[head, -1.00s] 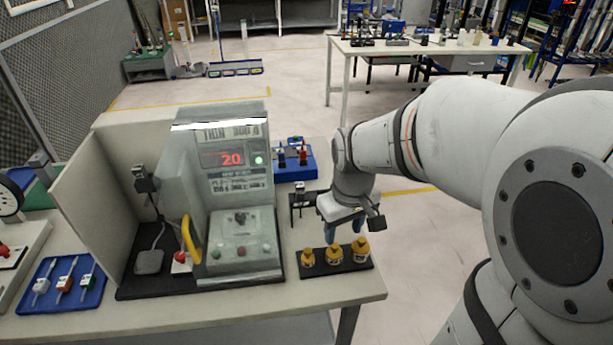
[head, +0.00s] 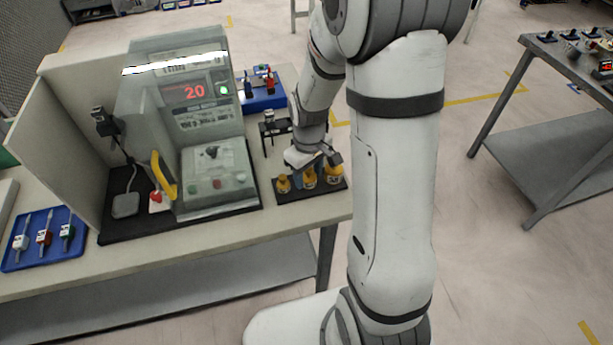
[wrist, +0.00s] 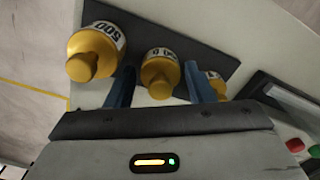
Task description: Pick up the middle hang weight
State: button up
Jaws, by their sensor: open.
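Three yellow hang weights stand in a row on a black tray (head: 328,190) near the table's right front corner. The middle hang weight (head: 310,180) is partly hidden behind my gripper in the head view. In the wrist view the middle hang weight (wrist: 160,72) is between the two blue fingers of my gripper (wrist: 160,88), which is open, with a finger on either side. I cannot tell whether the fingers touch it. The largest hang weight (wrist: 95,52), labelled 500, is left of the fingers. The smallest hang weight (wrist: 216,84) is to the right, partly hidden by a finger.
A grey foam testing machine (head: 215,165) showing 20 stands left of the tray. A blue tray (head: 262,98) with small items lies behind, and another blue tray (head: 45,240) lies at the left. A second table (head: 570,90) is at the right.

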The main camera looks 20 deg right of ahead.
jog(key=shift+f, duration=0.25)
jog(key=shift+c, duration=0.6)
jog(key=c, duration=0.8)
